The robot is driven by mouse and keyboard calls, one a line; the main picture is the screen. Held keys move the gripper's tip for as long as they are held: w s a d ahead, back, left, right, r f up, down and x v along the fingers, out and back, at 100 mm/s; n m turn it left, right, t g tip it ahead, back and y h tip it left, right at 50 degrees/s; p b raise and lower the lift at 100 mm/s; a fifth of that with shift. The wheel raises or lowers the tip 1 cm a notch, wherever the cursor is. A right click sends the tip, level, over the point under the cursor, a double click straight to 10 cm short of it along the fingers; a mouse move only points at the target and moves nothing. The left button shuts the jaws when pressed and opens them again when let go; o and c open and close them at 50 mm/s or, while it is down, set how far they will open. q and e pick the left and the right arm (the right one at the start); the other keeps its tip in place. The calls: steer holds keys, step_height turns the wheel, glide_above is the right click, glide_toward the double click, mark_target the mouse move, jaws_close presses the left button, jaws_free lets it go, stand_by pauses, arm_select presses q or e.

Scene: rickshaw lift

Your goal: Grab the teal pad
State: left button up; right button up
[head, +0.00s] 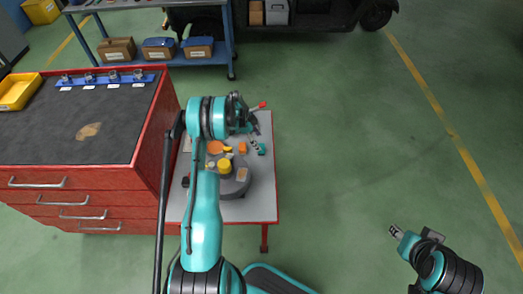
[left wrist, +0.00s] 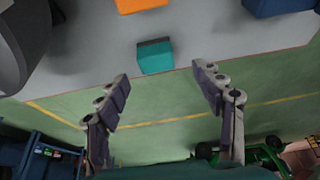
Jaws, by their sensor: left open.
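The teal pad (left wrist: 155,56) is a small block with a dark top face, lying on the grey table near its edge in the left wrist view. A small teal piece (head: 262,149) near the table's right edge in the head view looks like the same pad. My left gripper (head: 252,124) is over the far part of the table, partly hidden by its own wrist. In the left wrist view its two fingers (left wrist: 162,77) are spread with nothing between them, and the pad shows beyond the tips. My right gripper (head: 396,231) is off to the right over the floor; its jaws are too small to judge.
The grey table (head: 262,205) holds a round grey stand (head: 236,186), a yellow piece (head: 224,166), an orange block (head: 243,148) and a red-tipped tool (head: 261,106). A red drawer cabinet (head: 120,180) stands left. Green floor to the right is free.

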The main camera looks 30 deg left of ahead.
mark_target(262, 147)
arm_select(q)
steer(key=b+x, duration=0.1)
steer(key=x, duration=0.3)
steer(key=b+x, duration=0.1)
steer(key=shift+s+d+f+b, duration=0.1)
steer(key=shift+s+f+b, duration=0.1)
steer(key=shift+f+b, duration=0.2)
steer(key=shift+r, duration=0.1)
steer(key=shift+c, duration=0.3)
steer(key=c, duration=1.2)
